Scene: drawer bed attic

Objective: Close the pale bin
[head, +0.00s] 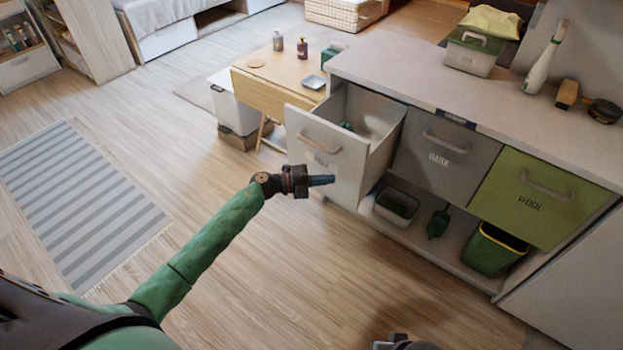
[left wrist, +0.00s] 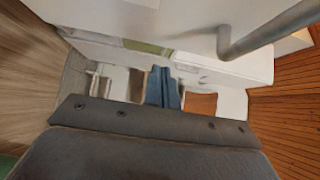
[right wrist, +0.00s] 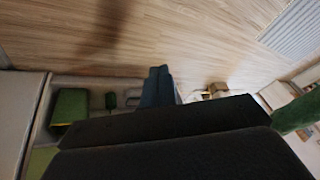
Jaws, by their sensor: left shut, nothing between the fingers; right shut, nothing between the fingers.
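The pale bin (head: 326,157) is a light grey pull-out drawer at the left end of the counter. It stands open, pulled out to the front, with a dark green item inside. Its front carries a curved handle (head: 318,143) and a label. My left gripper (head: 327,180) is shut and empty, in front of the lower part of the bin's front in the head view; whether it touches cannot be told. In the left wrist view its blue fingertips (left wrist: 163,88) are together, with a grey handle (left wrist: 262,32) near the top. My right gripper (right wrist: 159,86) is shut and empty, above the floor.
A grey closed bin (head: 444,153) and a green closed bin (head: 540,196) are to the right. A lower shelf holds a tray (head: 396,205) and a green bucket (head: 494,249). A wooden table (head: 262,89) stands behind the open bin. The floor in front is clear.

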